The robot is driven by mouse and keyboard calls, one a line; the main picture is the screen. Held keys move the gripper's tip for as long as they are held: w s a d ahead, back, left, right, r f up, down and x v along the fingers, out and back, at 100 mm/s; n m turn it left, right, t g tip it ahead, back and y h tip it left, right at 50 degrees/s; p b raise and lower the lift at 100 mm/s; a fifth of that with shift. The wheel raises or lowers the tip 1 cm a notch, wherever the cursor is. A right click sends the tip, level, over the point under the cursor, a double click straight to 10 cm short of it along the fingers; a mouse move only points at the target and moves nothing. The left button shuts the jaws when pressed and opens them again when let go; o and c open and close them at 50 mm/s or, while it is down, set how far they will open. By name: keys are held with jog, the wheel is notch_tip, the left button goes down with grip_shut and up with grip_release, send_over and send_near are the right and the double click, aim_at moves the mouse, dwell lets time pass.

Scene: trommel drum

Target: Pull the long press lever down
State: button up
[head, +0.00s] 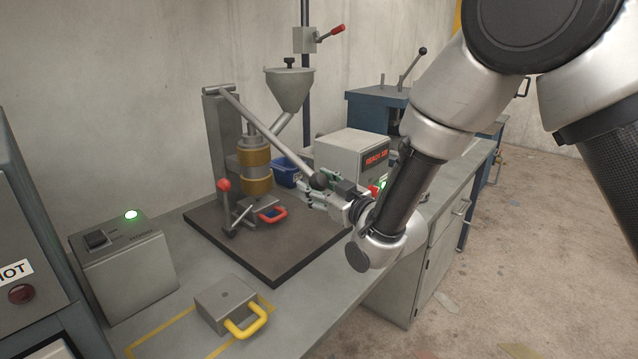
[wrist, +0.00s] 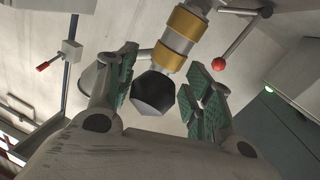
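The long press lever (head: 262,130) slopes from its pivot at the top of the grey press column down to the right. It ends in a dark ball knob (head: 318,180). In the wrist view the knob (wrist: 152,93) shows dark and faceted, between my two finger pads. My gripper (head: 313,194) is at the knob end of the lever. In the wrist view my gripper (wrist: 162,88) is open, with a visible gap between the knob and the pads on either side. I cannot tell exactly how deep the knob sits between the fingers.
A brass-ringed press cylinder (head: 255,165) stands behind the lever. A short red-knobbed lever (head: 225,187) and a red-handled mould (head: 265,208) sit on the dark base plate (head: 285,262). A grey box with a red display (head: 345,155) is close behind my gripper. A yellow-handled block (head: 228,303) lies in front.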

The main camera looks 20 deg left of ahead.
jog(key=shift+o, duration=0.4)
jog(key=shift+r, duration=0.3)
jog(key=v, duration=1.2)
